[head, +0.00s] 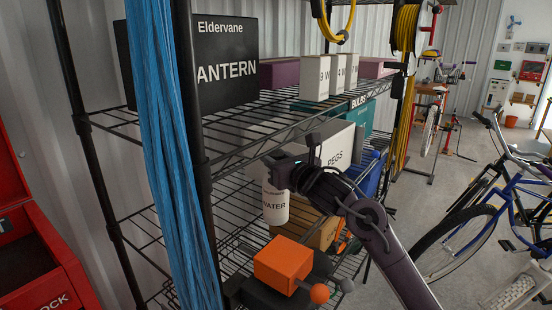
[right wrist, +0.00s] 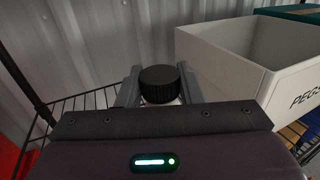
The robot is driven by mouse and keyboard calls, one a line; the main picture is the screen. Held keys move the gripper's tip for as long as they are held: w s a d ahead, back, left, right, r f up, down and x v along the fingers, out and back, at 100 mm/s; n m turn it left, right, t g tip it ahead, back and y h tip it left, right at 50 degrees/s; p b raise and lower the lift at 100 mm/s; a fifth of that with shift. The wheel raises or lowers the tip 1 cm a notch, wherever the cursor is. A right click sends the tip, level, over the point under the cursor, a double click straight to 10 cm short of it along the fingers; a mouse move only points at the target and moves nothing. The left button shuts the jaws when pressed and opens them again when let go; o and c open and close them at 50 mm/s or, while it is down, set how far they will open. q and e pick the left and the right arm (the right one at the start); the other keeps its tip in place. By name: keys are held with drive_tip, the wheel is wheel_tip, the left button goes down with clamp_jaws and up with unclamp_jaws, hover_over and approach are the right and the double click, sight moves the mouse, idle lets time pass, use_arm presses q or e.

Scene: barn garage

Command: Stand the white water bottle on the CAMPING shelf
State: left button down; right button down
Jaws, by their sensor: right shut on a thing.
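The white water bottle (head: 275,205), marked WATER, is upright at the wire rack, left of the white PEGS bin (head: 338,146). My right gripper (head: 277,175) is shut on its upper part. In the right wrist view the black cap (right wrist: 159,84) shows between my right gripper's fingers (right wrist: 160,92). The bottle's base shows over the middle wire shelf (head: 236,166); I cannot tell if it rests on anything. No CAMPING label is readable, so I cannot tell which shelf bears that name. My left gripper is not in view.
Above is a shelf with a black LANTERN box (head: 215,60) and small white boxes (head: 338,76). An orange box-shaped thing (head: 282,264) is below the bottle. Blue cord (head: 165,150) hangs at the rack's near post. A red cabinet (head: 40,260) is left, bicycles (head: 470,225) right.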

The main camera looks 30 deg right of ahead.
drive_tip(key=c, duration=1)
unclamp_jaws()
drive_tip(key=shift+r, duration=0.15)
drive_tip(key=shift+s, duration=0.25)
drive_tip(key=s+b, duration=0.2)
drive_tip(key=s, duration=0.9)
drive_tip(key=shift+s+b, duration=0.3)
drive_tip(key=shift+b, duration=0.1)
